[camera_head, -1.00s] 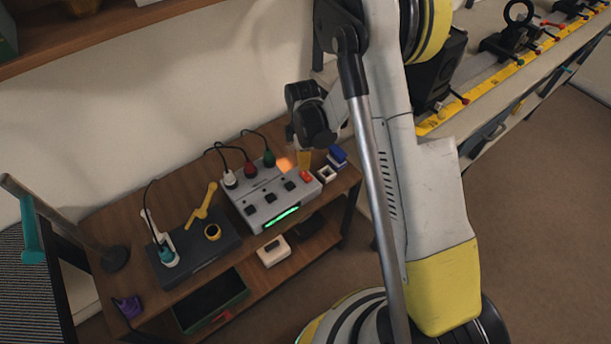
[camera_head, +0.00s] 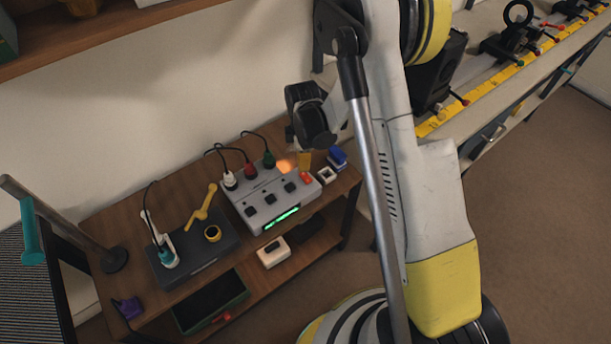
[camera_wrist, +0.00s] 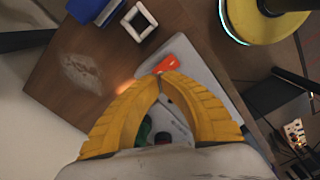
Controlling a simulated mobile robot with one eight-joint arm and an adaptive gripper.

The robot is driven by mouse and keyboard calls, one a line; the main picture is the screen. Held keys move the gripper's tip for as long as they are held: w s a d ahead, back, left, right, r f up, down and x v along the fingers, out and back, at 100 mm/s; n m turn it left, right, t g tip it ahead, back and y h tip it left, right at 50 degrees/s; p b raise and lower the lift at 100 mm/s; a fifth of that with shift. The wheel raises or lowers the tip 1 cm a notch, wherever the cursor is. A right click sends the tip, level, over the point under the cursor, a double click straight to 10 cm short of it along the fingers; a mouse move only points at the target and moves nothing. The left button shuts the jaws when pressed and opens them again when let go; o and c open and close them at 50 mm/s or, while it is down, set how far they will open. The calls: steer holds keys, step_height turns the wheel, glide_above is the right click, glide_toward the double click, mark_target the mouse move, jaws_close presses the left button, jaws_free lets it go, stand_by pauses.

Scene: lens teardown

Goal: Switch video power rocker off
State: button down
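The power box is a grey unit (camera_head: 262,205) with a lit green display, black knobs and a red-orange rocker (camera_head: 306,177) at its right end. The rocker also shows in the wrist view (camera_wrist: 166,64), right by the fingertips. My gripper (camera_head: 304,166) is above that end of the box. In the wrist view the yellow fingers of my gripper (camera_wrist: 163,78) meet at their tips with nothing seen between them. The fingertips overlap the rocker's near edge, and I cannot tell whether they touch it. An orange glow (camera_head: 285,166) shows beside the rocker.
White, red and green plugs with cables (camera_head: 249,167) stand along the box's back edge. A white square frame (camera_wrist: 139,21) and a blue block (camera_wrist: 95,10) lie beside the box on the wooden table (camera_wrist: 70,75). A dark tray unit (camera_head: 190,255) is to the left.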

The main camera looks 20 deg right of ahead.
mark_target(303, 173)
steer(key=shift+f+b, duration=1.45)
steer(key=shift+f, duration=0.4)
stand_by(0.7)
steer(key=shift+r+p, duration=2.05)
steer(key=shift+r, duration=1.5)
steer(key=shift+r, duration=0.3)
steer(key=s+r+m+t, duration=0.2)
steer(key=s+r+m, duration=0.15)
steer(key=r, duration=0.55)
steer(key=s+r+m+t, duration=0.1)
steer(key=s+r+m, duration=0.25)
steer(key=r, duration=0.55)
steer(key=s+r+m+t, duration=0.2)
steer(key=s+r+m, duration=0.1)
steer(key=s, duration=0.3)
steer(key=s+r+m+t, duration=0.2)
steer(key=s+r+m, duration=0.1)
steer(key=s+m, duration=0.2)
steer(key=shift+s+r+m, duration=0.3)
steer(key=shift+s+r, duration=0.05)
steer(key=shift+s, duration=0.7)
